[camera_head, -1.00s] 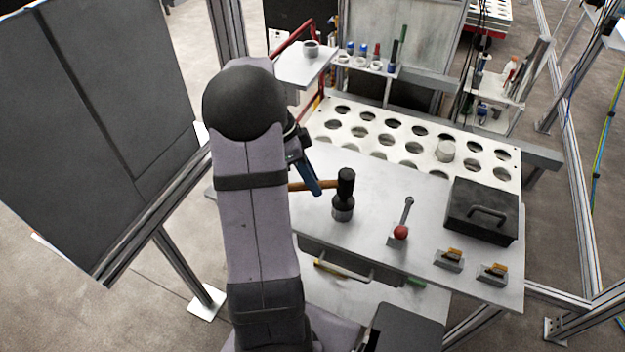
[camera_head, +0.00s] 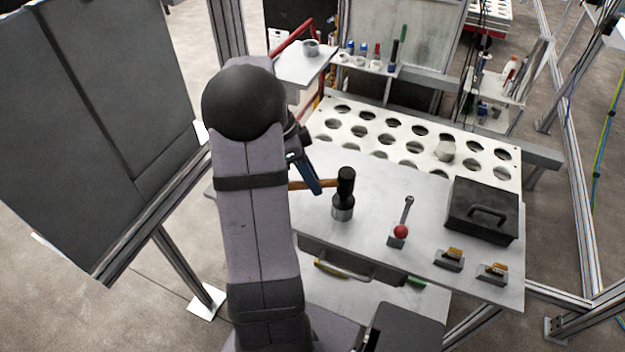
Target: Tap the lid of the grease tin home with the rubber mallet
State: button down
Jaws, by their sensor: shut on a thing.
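My gripper (camera_head: 315,182) shows partly from behind my arm, with blue fingers shut on the wooden handle (camera_head: 299,185) of the rubber mallet. The mallet's black head (camera_head: 346,184) stands upright at the right end of the handle. The grease tin (camera_head: 342,212), small, round and grey, sits on the grey bench top directly under the head. The head hides much of the tin's top, so I cannot tell how the lid sits or whether head and lid touch.
On the bench (camera_head: 440,270) to the right are a lever with a red knob (camera_head: 401,232), a black case (camera_head: 483,210) and two small metal blocks with orange tops (camera_head: 449,258). A white perforated plate (camera_head: 390,128) lies behind. Bare bench separates the tin and lever.

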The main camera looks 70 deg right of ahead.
jog(key=shift+r, duration=0.4)
jog(key=shift+r+p, duration=1.75)
jog(key=shift+r, duration=0.65)
